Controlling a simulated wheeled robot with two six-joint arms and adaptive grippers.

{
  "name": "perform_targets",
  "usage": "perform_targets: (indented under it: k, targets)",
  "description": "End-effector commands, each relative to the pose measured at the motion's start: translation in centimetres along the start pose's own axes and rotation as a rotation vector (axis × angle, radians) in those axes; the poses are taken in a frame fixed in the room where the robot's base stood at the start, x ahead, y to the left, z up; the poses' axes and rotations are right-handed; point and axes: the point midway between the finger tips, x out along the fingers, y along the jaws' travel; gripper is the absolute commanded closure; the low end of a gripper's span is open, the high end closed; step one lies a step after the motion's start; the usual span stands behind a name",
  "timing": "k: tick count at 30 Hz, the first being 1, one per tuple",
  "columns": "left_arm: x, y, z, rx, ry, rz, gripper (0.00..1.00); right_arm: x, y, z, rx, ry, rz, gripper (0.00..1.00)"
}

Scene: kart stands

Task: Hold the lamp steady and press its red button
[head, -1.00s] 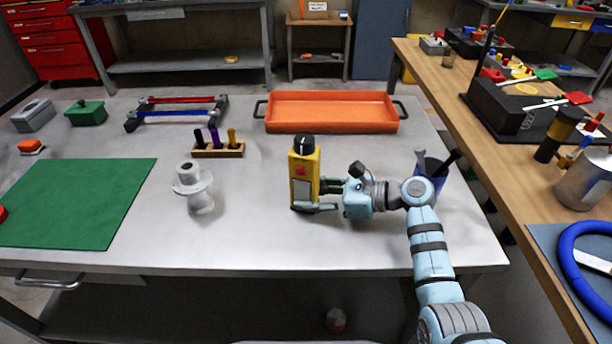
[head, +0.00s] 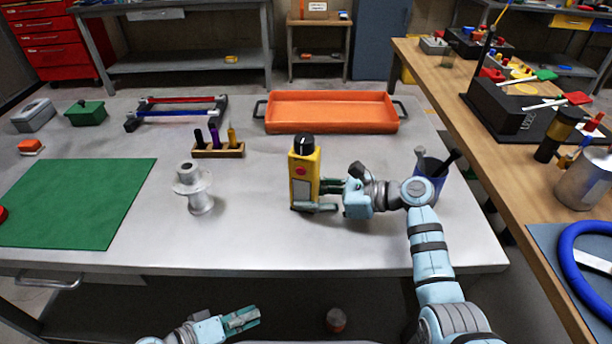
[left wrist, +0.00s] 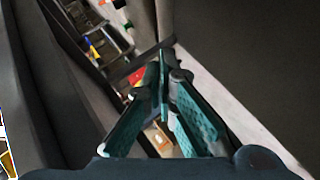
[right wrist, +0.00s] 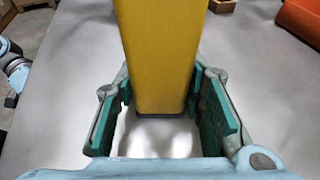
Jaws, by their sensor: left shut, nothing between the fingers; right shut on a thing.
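The yellow lamp (head: 305,180) stands upright on the grey table, with a black knob on top. Its red button (head: 301,171) is on the face toward me. My right gripper (head: 325,197) is shut on the lamp's lower right side; in the right wrist view the lamp's yellow body (right wrist: 158,60) is between the finger pads. My left gripper (head: 243,319) is low in the head view, in front of the table's near edge and well apart from the lamp. It is shut and empty; its fingers also show in the left wrist view (left wrist: 163,85).
A silver flanged spool (head: 199,188) stands left of the lamp. Behind are a wooden block with several coloured pegs (head: 218,151) and an orange tray (head: 331,112). A blue cup (head: 436,167) is behind my right arm. The table is clear between spool and lamp.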

Motion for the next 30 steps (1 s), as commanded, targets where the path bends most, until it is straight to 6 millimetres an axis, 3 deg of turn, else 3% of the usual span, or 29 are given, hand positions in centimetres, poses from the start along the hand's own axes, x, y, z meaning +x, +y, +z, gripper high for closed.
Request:
perform_targets:
  k: [1,6,9,11,15,22,30]
  targets:
    - [-0.6,3.3,-0.8,0.026,-0.002,0.090,1.00,0.0,0.0,-0.1,0.001,0.002,0.000,0.88]
    - [-4.3,15.3,-2.0,0.145,-0.042,0.424,1.00,0.0,0.0,-0.1,0.001,0.002,0.000,0.88]
    - [-6.8,21.5,-2.6,0.236,-0.047,0.583,1.00,0.0,0.0,-0.1,0.001,0.002,0.000,0.88]
    - [-7.1,24.2,-4.6,0.283,-0.003,0.620,1.00,0.0,0.0,-0.1,0.001,0.001,0.000,0.88]
    - [-6.3,26.4,-9.0,0.308,0.112,0.596,1.00,0.0,0.0,-0.1,0.001,0.001,0.000,0.88]
    - [-5.1,27.3,-11.5,0.310,0.154,0.588,1.00,0.0,0.0,-0.1,0.001,0.001,-0.001,0.88]
    - [-1.5,27.8,-14.8,0.308,0.151,0.586,1.00,0.0,0.0,-0.1,0.001,0.001,0.000,0.88]
